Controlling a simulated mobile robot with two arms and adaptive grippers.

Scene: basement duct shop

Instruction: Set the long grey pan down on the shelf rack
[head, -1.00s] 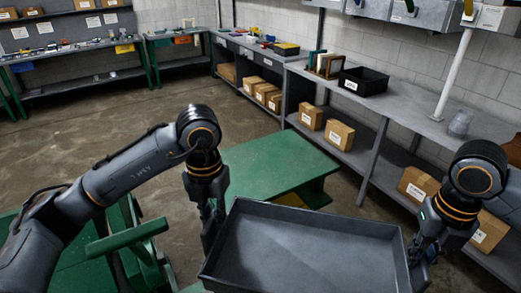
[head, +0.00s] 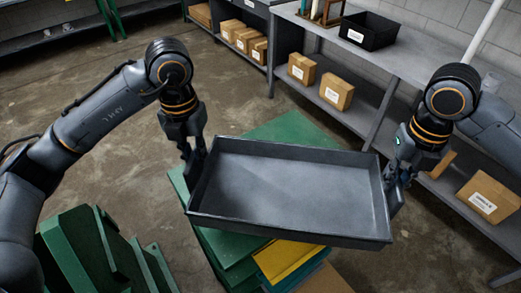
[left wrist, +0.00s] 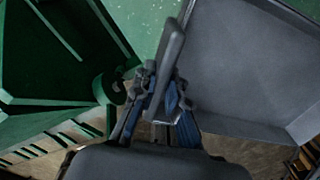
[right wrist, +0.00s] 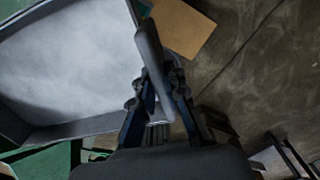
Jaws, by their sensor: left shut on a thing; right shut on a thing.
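The long grey pan (head: 290,190) is a shallow, empty rectangular tray, held nearly level in front of me. My left gripper (head: 193,165) is shut on its left end wall, also seen in the left wrist view, where the pan (left wrist: 245,65) lies to the right. My right gripper (head: 392,178) is shut on its right end wall; in the right wrist view the pan (right wrist: 80,65) lies to the left. A grey bench with a lower shelf (head: 355,118) runs along the wall at right; I cannot tell whether it is the shelf rack.
Below the pan is a green platform (head: 285,132) with yellow and tan pieces at its front. A green stand (head: 75,250) is at lower left. Cardboard boxes (head: 337,91) sit on the lower shelf, and a black bin (head: 368,30) on the bench top. Bare floor is between.

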